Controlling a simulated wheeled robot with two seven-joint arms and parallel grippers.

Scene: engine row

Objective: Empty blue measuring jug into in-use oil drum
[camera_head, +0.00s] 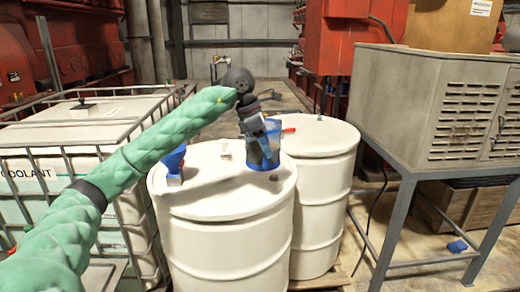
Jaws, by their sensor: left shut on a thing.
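My left gripper (250,122) is shut on the blue measuring jug (270,155), which is see-through. The jug looks roughly upright, at the far right part of the front white drum's top in the picture. I cannot tell if it touches the lid. The front white drum (230,245) has a blue funnel (174,163) at the left of its top. A second white drum (325,180) stands behind it to the right, with a small red part on top. No label shows which drum is in use. My right gripper is out of view.
A caged white coolant tank (75,130) stands at the left. A grey vented cabinet (445,110) on a metal stand, with a cardboard box (450,22) on top, is at the right. A small blue item (457,247) lies under the stand. A walkway (275,95) runs behind the drums.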

